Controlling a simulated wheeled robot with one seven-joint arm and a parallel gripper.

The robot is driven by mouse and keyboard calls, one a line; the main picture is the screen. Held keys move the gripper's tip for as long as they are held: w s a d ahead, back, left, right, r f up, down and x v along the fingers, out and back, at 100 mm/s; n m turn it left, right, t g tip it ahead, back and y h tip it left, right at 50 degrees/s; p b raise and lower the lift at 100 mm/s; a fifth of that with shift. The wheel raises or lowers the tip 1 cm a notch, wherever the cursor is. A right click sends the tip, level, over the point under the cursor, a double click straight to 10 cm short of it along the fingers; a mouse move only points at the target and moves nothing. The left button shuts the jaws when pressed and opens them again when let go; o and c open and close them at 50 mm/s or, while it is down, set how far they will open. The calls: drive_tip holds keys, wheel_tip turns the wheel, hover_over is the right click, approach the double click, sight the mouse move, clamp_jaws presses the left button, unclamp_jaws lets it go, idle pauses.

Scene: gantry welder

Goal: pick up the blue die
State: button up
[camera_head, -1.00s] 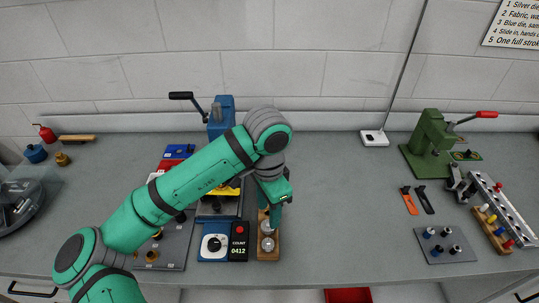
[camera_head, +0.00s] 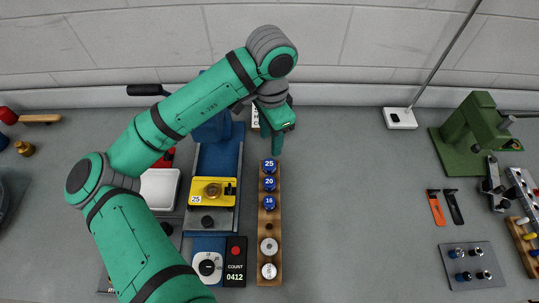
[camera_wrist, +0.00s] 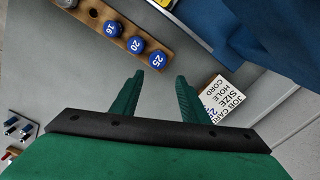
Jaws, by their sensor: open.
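Blue dies stand in a row on a wooden rack (camera_head: 268,232) in the head view: one marked 25 (camera_head: 269,166), one marked 20 (camera_head: 269,184) and one marked 16 (camera_head: 269,202). The wrist view shows the same 25 (camera_wrist: 157,60), 20 (camera_wrist: 135,44) and 16 (camera_wrist: 113,29) dies. Silver discs sit at the rack's near end. My gripper (camera_head: 277,150) is just beyond the 25 die, at the rack's far end. In the wrist view my gripper (camera_wrist: 158,78) is open and empty, with the 25 die ahead of the gap between its fingers.
A blue machine with a yellow block (camera_head: 228,194) stands left of the rack. A counter box (camera_head: 235,262) is near its front. A white job card (camera_wrist: 225,98) lies close to my right finger. The bench right of the rack is clear up to a green press (camera_head: 475,135).

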sight(269, 163)
wheel_tip(269, 163, down, 4)
drive_tip(key=shift+s+r, duration=0.1)
drive_tip(key=shift+s+a+f, duration=0.1)
drive_tip(key=shift+s+f, duration=0.05)
drive_tip(key=shift+f, duration=0.25)
drive_tip(key=shift+s+a+f, duration=0.1)
drive_tip(key=shift+f, duration=0.3)
drive_tip(key=shift+s+f, duration=0.1)
drive_tip(key=shift+f, duration=2.1)
clamp_jaws()
drive_tip(key=c, duration=1)
unclamp_jaws()
